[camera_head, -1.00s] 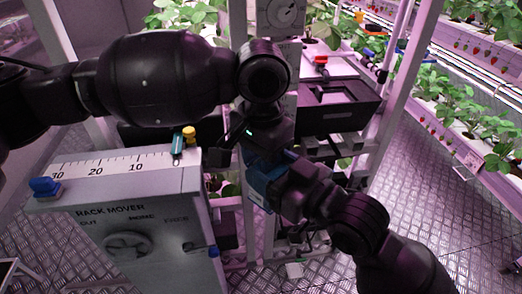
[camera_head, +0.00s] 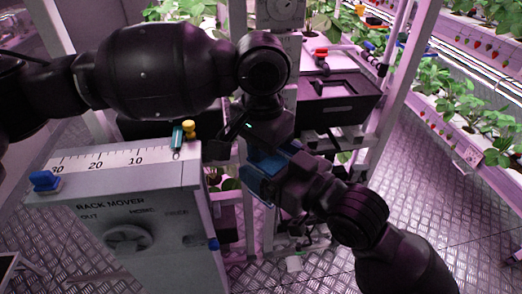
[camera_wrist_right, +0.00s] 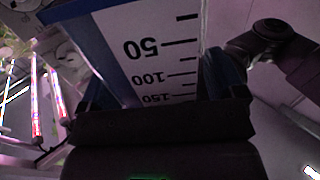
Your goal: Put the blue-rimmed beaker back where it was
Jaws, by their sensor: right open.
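The blue-rimmed beaker (camera_wrist_right: 150,50) fills the upper middle of the right wrist view. It is white with black marks 50, 100 and 150, upside down in this view, and a blue edge at upper left. My right gripper (camera_head: 272,170) is open, with the beaker close in front of its palm, between its fingers. I cannot tell whether they touch it. In the head view, blue shows at that gripper, but the beaker's outline is mostly hidden. My left gripper (camera_head: 240,135) hangs just above and left of the right one; its jaws are unclear.
A grey rack mover box (camera_head: 130,225) with a scale, a blue knob (camera_head: 44,181) and a yellow knob (camera_head: 188,128) stands at left. A black tray (camera_head: 335,101) is on the rack behind. Plant racks line the right; the metal floor (camera_head: 420,190) there is clear.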

